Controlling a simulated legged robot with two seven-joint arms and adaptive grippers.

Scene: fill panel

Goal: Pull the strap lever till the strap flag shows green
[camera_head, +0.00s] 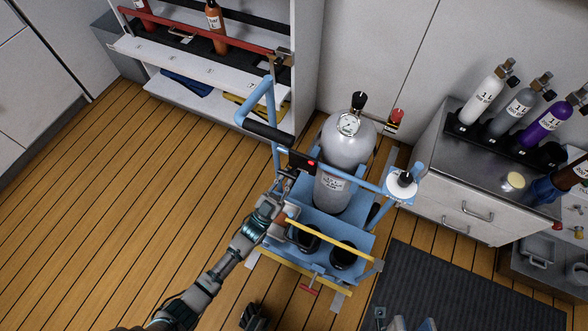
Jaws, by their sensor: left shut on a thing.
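A grey gas cylinder (333,190) with a round gauge stands upright on a blue trolley (313,267). A small black box with the strap flag (311,162), which shows red, sits on the trolley frame at the cylinder's left. My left gripper (275,205) is at the trolley's left side, shut on what appears to be the strap lever. The lever is mostly hidden by the gripper; a small orange-red part (281,218) shows beside the fingers. My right gripper (404,323) shows only in part at the bottom edge, away from the trolley.
A shelf rack (205,66) with bottles stands behind at left. A bench (466,169) with several small bottles stands at right. A dark mat (455,285) lies at lower right. The wooden floor (130,200) at left is clear. A yellow bar (330,240) crosses the trolley front.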

